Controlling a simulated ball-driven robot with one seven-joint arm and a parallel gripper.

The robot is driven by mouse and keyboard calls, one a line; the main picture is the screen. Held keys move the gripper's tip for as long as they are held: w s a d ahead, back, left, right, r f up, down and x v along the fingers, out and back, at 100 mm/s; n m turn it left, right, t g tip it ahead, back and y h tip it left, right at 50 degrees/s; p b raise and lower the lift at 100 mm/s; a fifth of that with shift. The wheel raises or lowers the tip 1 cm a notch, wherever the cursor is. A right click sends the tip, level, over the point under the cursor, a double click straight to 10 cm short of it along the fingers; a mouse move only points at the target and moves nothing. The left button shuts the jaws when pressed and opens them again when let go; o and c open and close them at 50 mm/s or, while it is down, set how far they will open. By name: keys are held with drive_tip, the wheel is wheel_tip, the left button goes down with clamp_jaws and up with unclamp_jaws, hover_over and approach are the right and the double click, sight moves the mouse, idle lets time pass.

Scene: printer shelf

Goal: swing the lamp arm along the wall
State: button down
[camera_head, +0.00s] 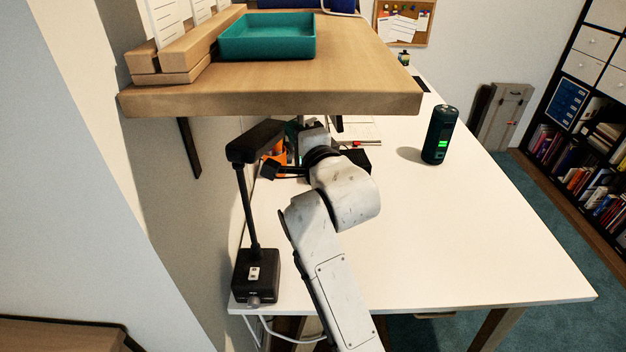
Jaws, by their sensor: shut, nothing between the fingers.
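The black desk lamp has its base (256,272) at the near left corner of the white table, close to the wall. A thin upright post rises from the base. The lamp's black arm (257,140) extends from the top of the post, back and to the right, beneath the wooden shelf. My gripper (269,171) is shut and empty. It points left, just right of the post and below the lamp arm. It looks close to the lamp, but I cannot tell whether it touches. My own white arm hides part of the table behind it.
The wooden shelf (270,103) overhangs the lamp and carries a teal tray (267,55). Orange and dark items lie behind my gripper. A dark cylinder (440,134) with green lights stands further back on the table. The right side of the table (470,240) is clear.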

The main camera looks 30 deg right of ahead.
drive_tip(key=shift+w+a, duration=0.2)
drive_tip(key=shift+w, duration=0.3)
idle(0.3)
